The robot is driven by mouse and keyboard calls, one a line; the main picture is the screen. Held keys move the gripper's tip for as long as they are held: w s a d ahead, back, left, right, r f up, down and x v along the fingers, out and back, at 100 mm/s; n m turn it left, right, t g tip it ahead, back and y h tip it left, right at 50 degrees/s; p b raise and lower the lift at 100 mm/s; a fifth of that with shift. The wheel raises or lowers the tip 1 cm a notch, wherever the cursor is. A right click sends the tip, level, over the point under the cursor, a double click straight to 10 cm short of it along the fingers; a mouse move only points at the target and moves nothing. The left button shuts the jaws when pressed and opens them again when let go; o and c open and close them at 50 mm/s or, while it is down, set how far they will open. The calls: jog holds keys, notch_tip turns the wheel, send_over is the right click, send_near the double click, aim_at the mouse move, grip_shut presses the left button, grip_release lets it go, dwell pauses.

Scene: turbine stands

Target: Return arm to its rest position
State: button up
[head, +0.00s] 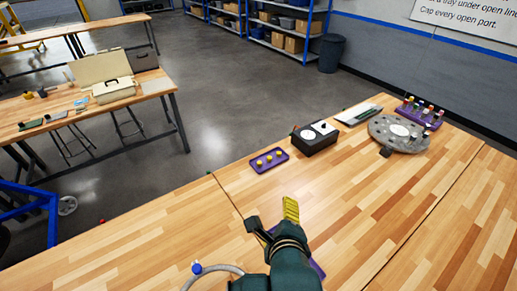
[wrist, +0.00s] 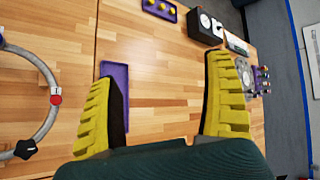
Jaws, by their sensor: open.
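My gripper (head: 273,218) is open and empty above the wooden workbench (head: 350,205), near its front middle. In the wrist view both yellow ribbed fingers of my gripper (wrist: 160,85) stand wide apart with bench top between them. A purple tray (wrist: 115,72) lies on the bench below, partly hidden by the left finger. In the head view only a purple edge (head: 318,268) shows beside my arm. My arm reaches in from the bottom of the head view and hides part of the bench.
A purple tray with yellow pieces (head: 258,167), a black box with dials (head: 316,138), a grey round plate with holes (head: 399,146) and a purple rack (head: 433,107) stand farther back. A grey curved hose (wrist: 48,72) lies left. Bench to the right is clear.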

jog(key=s+r+n+t, duration=0.3)
jog(key=r+n, duration=0.4)
jog(key=r, duration=0.3)
jog(key=s+d+r+n+t, duration=0.1)
jog(key=s+r+n+t, duration=0.2)
jog(key=r+n, duration=0.5)
jog(key=s+d+r+n+t+h, duration=0.1)
jog(key=s+r+n+t, duration=0.3)
jog(key=r+n, duration=0.4)
notch_tip(320, 180, up, 4)
jog(key=shift+t, duration=0.6)
